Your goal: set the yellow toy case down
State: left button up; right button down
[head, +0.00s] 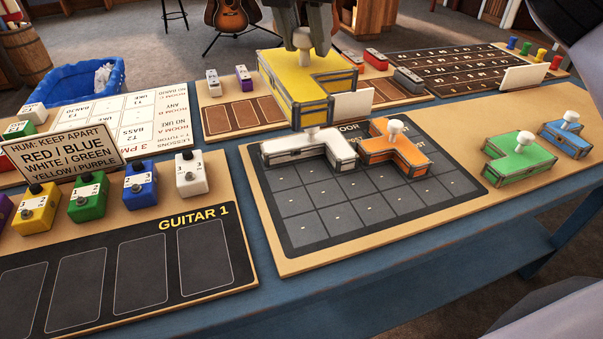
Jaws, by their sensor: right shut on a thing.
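The yellow toy case (296,82) is an L-shaped block with grey metal-look edges. My right gripper (303,42) is shut on its white knob and holds it in the air above the back edge of the dark grid board (345,208). On the board's back row sit a white toy case (297,150) at the left and an orange toy case (393,152) beside it. The yellow case hides part of the board's back edge and the label there. My left gripper is not in view.
A green toy case (518,160) and a blue one (566,138) stand on bare wood at right. The board's front rows are empty. Several coloured pedals (141,188) and a sign (64,153) stand at left. A card (352,103) stands behind the board.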

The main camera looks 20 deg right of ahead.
jog(key=shift+f+b, duration=0.8)
jog(key=shift+f, duration=9.15)
jog(key=c, duration=1.2)
grip_release()
jog(key=shift+f, duration=0.1)
jog(key=shift+c, duration=0.2)
jog(key=o, duration=0.4)
